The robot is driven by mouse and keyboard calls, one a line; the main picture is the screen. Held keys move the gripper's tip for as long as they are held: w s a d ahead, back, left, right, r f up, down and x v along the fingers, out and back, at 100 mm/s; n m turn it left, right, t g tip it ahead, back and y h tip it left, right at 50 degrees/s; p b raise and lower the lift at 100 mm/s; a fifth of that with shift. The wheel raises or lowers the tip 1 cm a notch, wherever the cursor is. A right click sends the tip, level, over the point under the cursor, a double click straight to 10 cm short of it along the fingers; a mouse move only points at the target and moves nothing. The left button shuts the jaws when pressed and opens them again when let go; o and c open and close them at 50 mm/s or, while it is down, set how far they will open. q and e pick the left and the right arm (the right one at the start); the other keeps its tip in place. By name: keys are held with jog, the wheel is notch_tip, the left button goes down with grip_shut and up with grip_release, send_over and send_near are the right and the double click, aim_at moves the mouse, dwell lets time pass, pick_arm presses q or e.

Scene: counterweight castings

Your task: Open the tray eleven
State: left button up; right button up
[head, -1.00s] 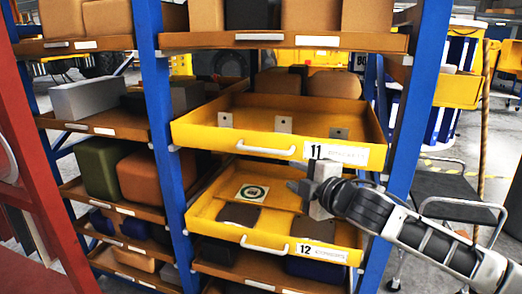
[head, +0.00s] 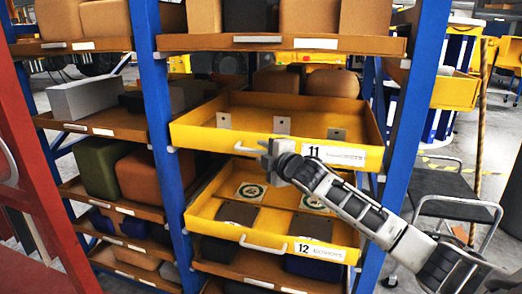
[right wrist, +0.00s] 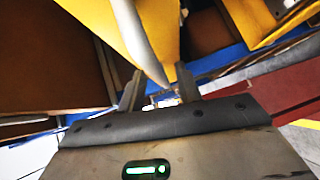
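Tray eleven (head: 200,135) is the upper yellow tray in the rack, with a white "11" label (head: 335,155) on its front. It juts out of the rack and holds small grey plates on its floor. Its pale bar handle (head: 244,148) is partly hidden by my right gripper (head: 268,152). In the right wrist view the handle (right wrist: 138,40) runs down toward the space between the two spread fingers (right wrist: 160,83). The right gripper is open at the handle; I cannot tell whether it touches. My left gripper is not in view.
Tray twelve (head: 205,225), also yellow, juts out just below, with its own handle (head: 263,245). Blue posts (head: 160,130) flank the trays. A red frame (head: 40,170) stands at the left.

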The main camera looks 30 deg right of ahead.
jog(key=shift+w+f, duration=0.15)
jog(key=shift+w, duration=0.7)
grip_shut()
